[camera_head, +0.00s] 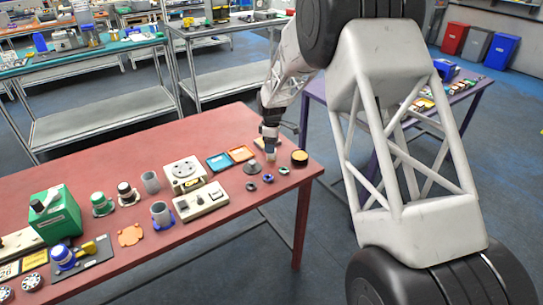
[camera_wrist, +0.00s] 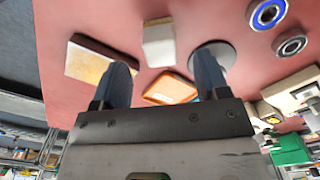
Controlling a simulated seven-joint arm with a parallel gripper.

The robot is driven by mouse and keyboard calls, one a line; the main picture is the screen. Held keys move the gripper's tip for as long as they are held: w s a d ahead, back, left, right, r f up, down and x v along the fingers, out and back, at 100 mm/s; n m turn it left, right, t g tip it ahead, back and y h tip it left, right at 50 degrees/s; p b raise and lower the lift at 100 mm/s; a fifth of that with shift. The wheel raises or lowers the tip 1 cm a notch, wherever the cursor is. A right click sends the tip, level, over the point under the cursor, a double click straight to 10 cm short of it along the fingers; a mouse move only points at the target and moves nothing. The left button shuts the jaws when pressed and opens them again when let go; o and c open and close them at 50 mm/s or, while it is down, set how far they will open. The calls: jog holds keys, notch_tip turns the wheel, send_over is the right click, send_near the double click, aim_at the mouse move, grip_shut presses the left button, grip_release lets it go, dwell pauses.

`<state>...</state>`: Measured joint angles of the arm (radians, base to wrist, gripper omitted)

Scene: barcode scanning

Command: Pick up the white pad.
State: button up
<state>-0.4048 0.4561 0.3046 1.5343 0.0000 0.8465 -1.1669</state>
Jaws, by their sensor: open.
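The white pad (camera_wrist: 158,46) is a small pale block in the wrist view, between and just beyond my fingertips. My gripper (camera_wrist: 162,62) is open, with one blue finger on each side of the pad's line, and nothing is held. In the head view my gripper (camera_head: 270,150) points down over the far right part of the red table. There I cannot clearly tell the pad from the fingertips.
A brown-edged block (camera_wrist: 100,60) lies left of the pad, and a grey round-based piece (camera_wrist: 220,50) is partly behind the right finger.

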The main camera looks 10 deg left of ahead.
jog(key=shift+f, duration=0.2)
jog(key=shift+f, duration=2.5)
jog(key=shift+c, duration=0.3)
jog(key=c, duration=1)
jog(key=shift+r, duration=0.1)
